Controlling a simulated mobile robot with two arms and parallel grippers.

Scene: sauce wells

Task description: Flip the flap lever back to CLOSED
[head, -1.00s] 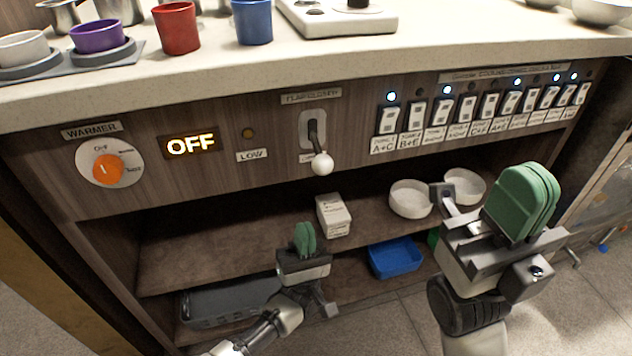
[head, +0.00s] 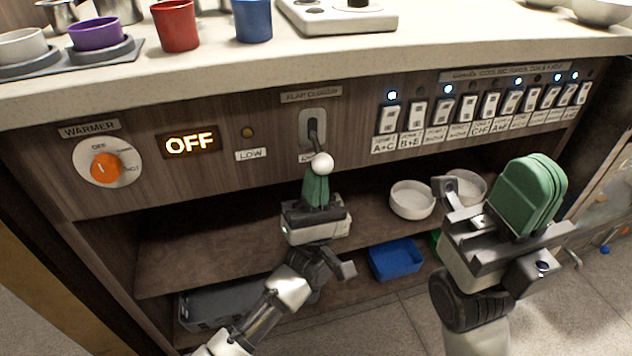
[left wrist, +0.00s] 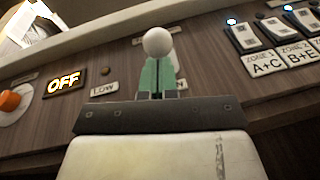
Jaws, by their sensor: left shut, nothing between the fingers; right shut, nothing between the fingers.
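The flap lever (head: 316,141) sits in a pale slot plate on the wood panel, under a label reading roughly "FLAP CLOSED". Its arm points down and ends in a white ball knob (head: 322,163). My left gripper (head: 316,188) is shut and empty, with green fingertips just below the knob. In the left wrist view the knob (left wrist: 157,42) appears right at the top of the green fingers (left wrist: 157,76); I cannot tell whether they touch. My right gripper (head: 528,195) is shut and empty, held at the right before the shelf. The small label under the lever is mostly hidden.
The warmer knob (head: 105,168) and a lit OFF display (head: 190,144) are left of the lever. A row of labelled switches (head: 435,115) is to its right. The counter edge (head: 250,75) overhangs above. White bowls (head: 411,199) and a blue bin (head: 395,260) are below.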

